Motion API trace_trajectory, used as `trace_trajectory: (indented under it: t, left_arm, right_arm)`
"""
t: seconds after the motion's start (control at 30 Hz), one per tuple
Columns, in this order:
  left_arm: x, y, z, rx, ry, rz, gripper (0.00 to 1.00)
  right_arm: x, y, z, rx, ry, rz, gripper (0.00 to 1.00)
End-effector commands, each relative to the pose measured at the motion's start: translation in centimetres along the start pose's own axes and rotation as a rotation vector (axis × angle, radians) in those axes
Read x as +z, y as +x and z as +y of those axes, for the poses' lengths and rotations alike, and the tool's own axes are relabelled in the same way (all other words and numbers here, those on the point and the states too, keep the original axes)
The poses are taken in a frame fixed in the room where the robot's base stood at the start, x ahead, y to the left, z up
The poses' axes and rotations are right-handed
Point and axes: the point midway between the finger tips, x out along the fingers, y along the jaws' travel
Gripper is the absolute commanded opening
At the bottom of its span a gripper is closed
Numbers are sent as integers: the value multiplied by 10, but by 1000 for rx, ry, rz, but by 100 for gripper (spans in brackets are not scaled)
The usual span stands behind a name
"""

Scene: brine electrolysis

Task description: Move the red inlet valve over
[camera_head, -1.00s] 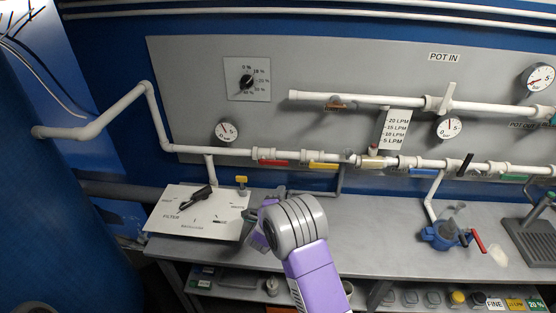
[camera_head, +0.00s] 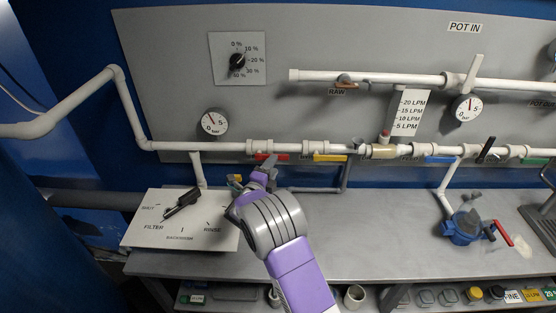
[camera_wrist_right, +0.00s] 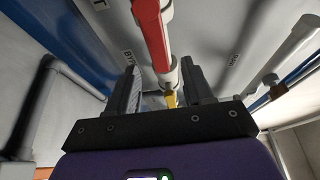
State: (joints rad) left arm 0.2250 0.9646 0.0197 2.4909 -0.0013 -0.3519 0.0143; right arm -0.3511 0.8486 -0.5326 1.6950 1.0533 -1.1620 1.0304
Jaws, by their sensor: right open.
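The red inlet valve's handle (camera_head: 279,156) lies along the white pipe on the wall panel, left of the yellow handle. In the right wrist view the red handle (camera_wrist_right: 153,38) runs down from the top edge toward the gap between my fingers. My right gripper (camera_head: 262,170) is at the pipe, just below and partly in front of the red handle. In the right wrist view this gripper (camera_wrist_right: 163,82) is open, one finger on each side, with nothing held. I cannot tell whether a finger touches the handle. My left gripper is not in view.
The yellow handle (camera_head: 330,158) is close on the right, and the blue handle (camera_head: 440,160) is farther along. A filter board with a black lever (camera_head: 182,203) is at the left. A blue pump (camera_head: 466,228) stands at the right. The bench (camera_head: 370,230) is clear between them.

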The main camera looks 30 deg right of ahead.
Motion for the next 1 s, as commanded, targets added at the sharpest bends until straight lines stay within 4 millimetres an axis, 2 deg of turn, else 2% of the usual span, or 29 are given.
trace_trajectory:
  t: [0.1, 0.3, 0.5, 0.73, 1.0]
  left_arm:
    - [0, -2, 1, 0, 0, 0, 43]
    - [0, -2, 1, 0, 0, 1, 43]
    - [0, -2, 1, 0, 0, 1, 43]
    - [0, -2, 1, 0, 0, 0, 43]
    - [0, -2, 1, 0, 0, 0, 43]
  right_arm:
    - [-1, 21, -1, -1, -1, 2, 51]
    - [-1, 49, 0, -1, -1, 1, 51]
    - [-1, 61, 0, 0, -2, 0, 51]
    - [-1, 61, 0, 0, -2, 0, 51]
    - [0, 61, 0, 0, -2, -1, 11]
